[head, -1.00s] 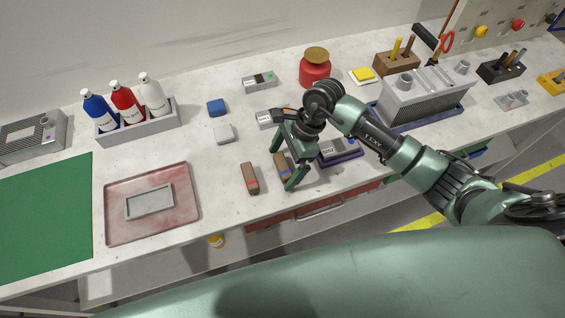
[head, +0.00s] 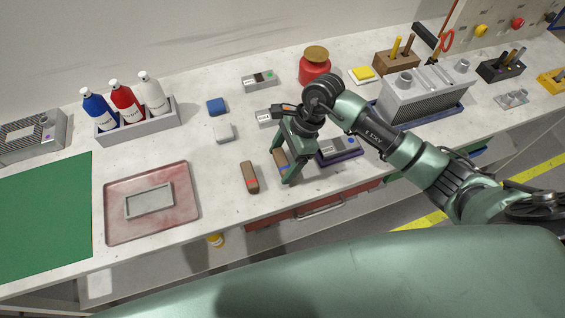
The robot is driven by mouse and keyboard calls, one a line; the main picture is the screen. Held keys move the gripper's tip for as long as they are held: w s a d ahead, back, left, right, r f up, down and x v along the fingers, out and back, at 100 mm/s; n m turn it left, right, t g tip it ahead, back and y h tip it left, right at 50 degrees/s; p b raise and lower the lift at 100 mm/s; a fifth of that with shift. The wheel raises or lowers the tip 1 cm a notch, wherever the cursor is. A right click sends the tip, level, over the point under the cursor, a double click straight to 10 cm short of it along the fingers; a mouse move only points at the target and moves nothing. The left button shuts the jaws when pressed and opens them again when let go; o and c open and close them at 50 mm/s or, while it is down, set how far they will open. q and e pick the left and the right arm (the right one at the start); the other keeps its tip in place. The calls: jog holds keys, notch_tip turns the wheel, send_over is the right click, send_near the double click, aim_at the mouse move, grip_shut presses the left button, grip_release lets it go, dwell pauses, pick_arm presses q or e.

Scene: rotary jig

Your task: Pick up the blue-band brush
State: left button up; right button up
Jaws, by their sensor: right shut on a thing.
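The blue-band brush (head: 279,158) is a small brown block near the front edge of the bench. My right gripper (head: 287,172) is around it from above and shut on it. The fingers hide much of the brush and its band. I cannot tell whether the brush is clear of the bench top. A similar brown brush with a red band (head: 250,178) lies just to the left, apart from the gripper. My left gripper is not in view.
A pink tray (head: 180,225) with a grey frame lies to the left. A dark blue tray with a grey device (head: 345,155) is close on the right of the gripper. A red jar (head: 314,70) stands behind. Bare bench lies between the pink tray and the red-band brush.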

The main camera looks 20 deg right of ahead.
aim_at(283, 160)
notch_tip(283, 160, up, 19)
jog(key=b, duration=0.4)
jog(key=shift+f, duration=0.2)
